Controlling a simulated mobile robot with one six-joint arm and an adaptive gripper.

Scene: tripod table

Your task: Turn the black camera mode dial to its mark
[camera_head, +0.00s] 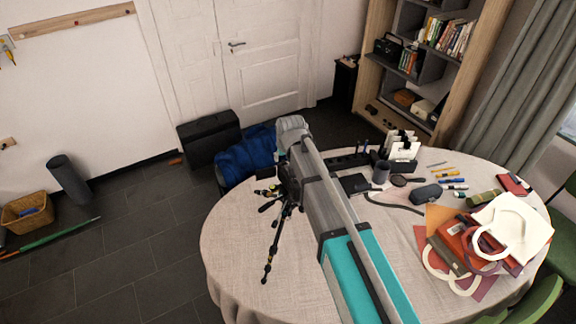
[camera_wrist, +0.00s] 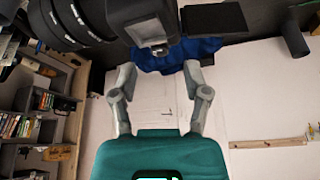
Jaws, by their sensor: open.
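A black camera (camera_wrist: 125,14) with a large ribbed lens (camera_wrist: 62,22) fills the top left of the wrist view. A small pale metallic part (camera_wrist: 159,49) shows at its lower edge. I cannot make out the mode dial or its mark. My gripper (camera_wrist: 158,76) is open and empty, its two fingers apart just below the camera in the picture. In the head view a small black tripod (camera_head: 272,228) stands on the round table (camera_head: 235,250). My arm hides most of the camera and my gripper there.
A bag pile (camera_head: 470,245), a glasses case (camera_head: 426,193) and a dark cup (camera_head: 381,172) crowd the table's right side. A blue cloth-like item (camera_head: 248,155) and a black case (camera_head: 208,136) lie behind. The table's front left is clear.

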